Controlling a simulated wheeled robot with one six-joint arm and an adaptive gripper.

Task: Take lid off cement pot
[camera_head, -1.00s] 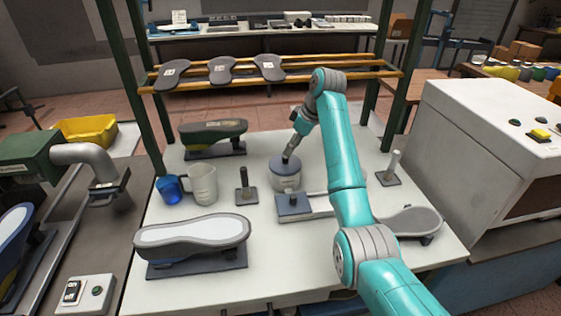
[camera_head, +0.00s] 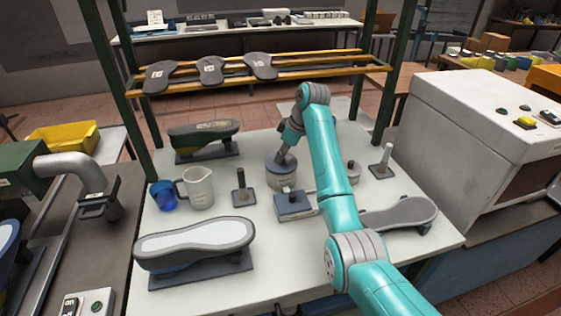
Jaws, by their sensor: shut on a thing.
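The cement pot (camera_head: 282,181) is a short, light grey round pot near the middle of the white table. Its blue-grey lid (camera_head: 271,163) covers the top. My gripper (camera_head: 282,160) points down onto the lid from above and is shut on it, most likely at its knob, which the fingers hide. The lid looks level and on the pot. I cannot tell whether there is a gap under it.
A blue cup (camera_head: 163,195), a measuring jug (camera_head: 199,189) and a post on a base (camera_head: 242,190) stand left of the pot. A blue-grey block (camera_head: 293,207) is close in front. A small round knobbed piece (camera_head: 352,172) lies right, behind my arm. A shoe last (camera_head: 195,243) lies front left.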

